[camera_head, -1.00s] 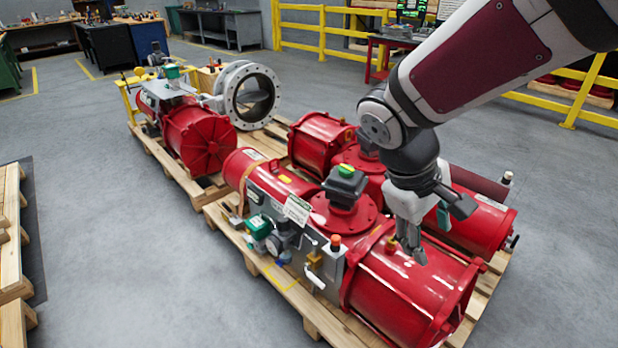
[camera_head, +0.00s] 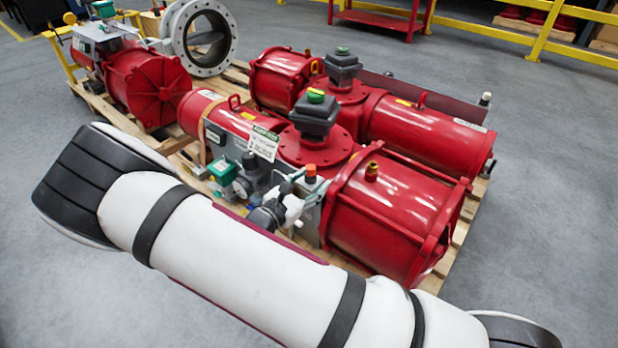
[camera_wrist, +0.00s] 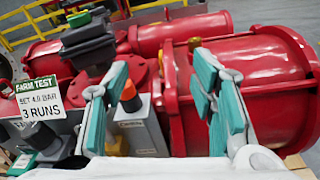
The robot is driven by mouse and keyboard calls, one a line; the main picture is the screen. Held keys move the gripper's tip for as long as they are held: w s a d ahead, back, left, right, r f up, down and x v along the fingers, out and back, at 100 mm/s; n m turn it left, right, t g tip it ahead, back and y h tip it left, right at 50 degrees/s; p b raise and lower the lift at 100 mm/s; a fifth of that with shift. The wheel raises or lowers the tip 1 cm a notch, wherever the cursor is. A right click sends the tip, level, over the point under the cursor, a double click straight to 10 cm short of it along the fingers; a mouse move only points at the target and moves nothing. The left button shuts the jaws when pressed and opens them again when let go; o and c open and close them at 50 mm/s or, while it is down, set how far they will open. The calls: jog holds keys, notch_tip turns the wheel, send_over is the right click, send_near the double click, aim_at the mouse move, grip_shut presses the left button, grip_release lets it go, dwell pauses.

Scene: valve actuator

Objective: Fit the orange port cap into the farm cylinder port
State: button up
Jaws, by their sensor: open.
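The orange port cap (camera_head: 310,171) sits on top of a grey box-shaped holder beside the near red cylinder. In the wrist view the orange cap (camera_wrist: 130,97) shows just right of my left finger, between the fingers and beyond them. My gripper (camera_wrist: 162,95) is open and empty, its teal pads wide apart. In the head view my gripper (camera_head: 301,190) is small, near the holder, and partly hidden by my arm. A brass port fitting (camera_head: 371,171) stands on top of the near red cylinder (camera_head: 385,225).
A white FARM TEST sign (camera_wrist: 40,105) stands left of the holder. A dark switch box with a green top (camera_head: 315,112) rises behind the cap. A second red actuator (camera_head: 425,130) lies behind. Green and grey fittings (camera_head: 225,170) crowd the left. Grey floor lies right.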

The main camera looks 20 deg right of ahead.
aim_at(309, 172)
jog(key=w+a+f+n+t+y+b, duration=0.25)
jog(key=a+f+n+t, duration=0.2)
jog(key=f, duration=0.25)
jog(key=shift+n+g, duration=0.25)
jog(key=shift+n, duration=0.2)
jog(key=b+x, duration=0.1)
jog(key=x, duration=0.7)
jog(key=shift+w+d+f, duration=0.15)
jog(key=shift+w+d, duration=0.1)
jog(key=shift+d, duration=0.1)
jog(key=b+x, duration=0.1)
jog(key=x, duration=0.1)
jog(key=b+x, duration=0.1)
jog(key=x, duration=0.2)
jog(key=shift+f+b, duration=0.25)
jog(key=shift+b, duration=0.1)
grip_shut()
